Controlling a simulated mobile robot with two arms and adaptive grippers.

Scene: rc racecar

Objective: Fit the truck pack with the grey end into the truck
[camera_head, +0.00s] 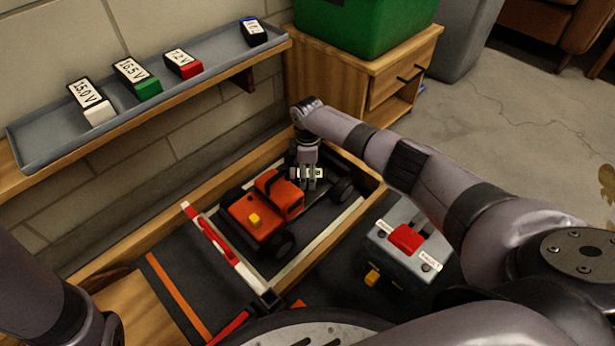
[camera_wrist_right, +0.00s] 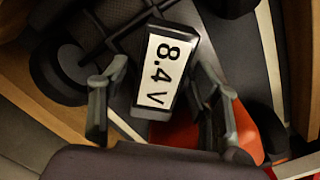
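The orange truck (camera_head: 262,215) stands in a wooden-edged bay. A pack labelled 8.4 V (camera_wrist_right: 162,75) lies at the truck's dark rear section, with a dark far end and a grey end nearer the wrist camera. In the head view its white label (camera_head: 317,173) shows partly behind the fingers. My right gripper (camera_head: 309,186) points down over the pack. In the wrist view its fingers (camera_wrist_right: 165,95) stand on either side of the pack with visible gaps, so it looks open. Whether the pack is fully seated cannot be told. My left gripper is out of view.
A wall shelf (camera_head: 50,140) holds white (camera_head: 92,102), green (camera_head: 138,78), red (camera_head: 184,64) and blue-ended (camera_head: 253,32) packs. A grey box with a red switch (camera_head: 407,238) stands right of the bay. A red-and-white barrier (camera_head: 222,246) crosses the bay's front.

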